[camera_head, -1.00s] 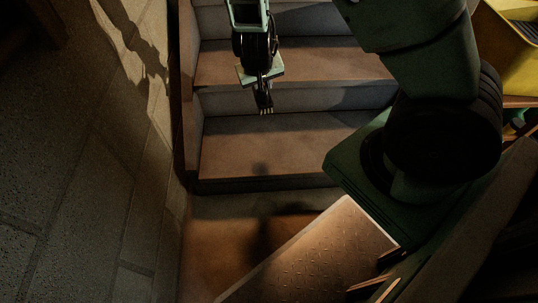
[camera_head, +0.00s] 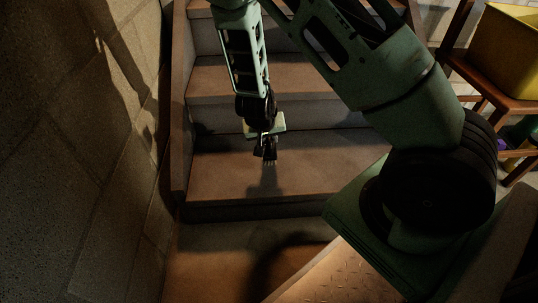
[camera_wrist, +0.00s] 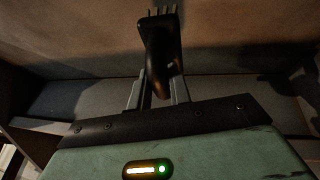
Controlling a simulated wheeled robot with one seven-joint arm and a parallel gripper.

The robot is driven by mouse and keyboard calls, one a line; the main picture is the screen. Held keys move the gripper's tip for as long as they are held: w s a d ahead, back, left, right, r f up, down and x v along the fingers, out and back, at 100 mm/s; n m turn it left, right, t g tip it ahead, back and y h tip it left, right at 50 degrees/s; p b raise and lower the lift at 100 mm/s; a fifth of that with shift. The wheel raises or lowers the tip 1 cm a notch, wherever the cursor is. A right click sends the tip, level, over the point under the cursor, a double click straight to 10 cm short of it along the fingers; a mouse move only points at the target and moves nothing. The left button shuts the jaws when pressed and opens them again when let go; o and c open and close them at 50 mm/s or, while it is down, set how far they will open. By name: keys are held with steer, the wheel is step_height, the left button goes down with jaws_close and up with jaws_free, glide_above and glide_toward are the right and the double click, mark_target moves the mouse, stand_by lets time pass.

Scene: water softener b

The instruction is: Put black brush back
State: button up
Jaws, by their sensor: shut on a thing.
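My gripper (camera_head: 263,138) hangs over the wooden stairs and is shut on the black brush (camera_head: 269,155). The brush is small and dark, with its pale-tipped bristle end pointing down towards a lower stair tread (camera_head: 290,178). In the wrist view the black brush (camera_wrist: 158,50) stands out between the two fingers of my gripper (camera_wrist: 157,92), its prongs at the top edge of the picture. The shadow below the brush lies on the tread. I cannot tell whether the brush touches the tread.
A block wall (camera_head: 90,150) runs along the left. At the right, a wooden shelf (camera_head: 490,92) holds a yellow bin (camera_head: 508,45) and other items. The stair treads around my gripper look clear.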

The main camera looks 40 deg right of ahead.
mark_target(269, 148)
steer(key=shift+f+b, duration=1.35)
steer(key=shift+f, duration=0.6)
steer(key=shift+f, duration=0.2)
steer(key=o, duration=0.9)
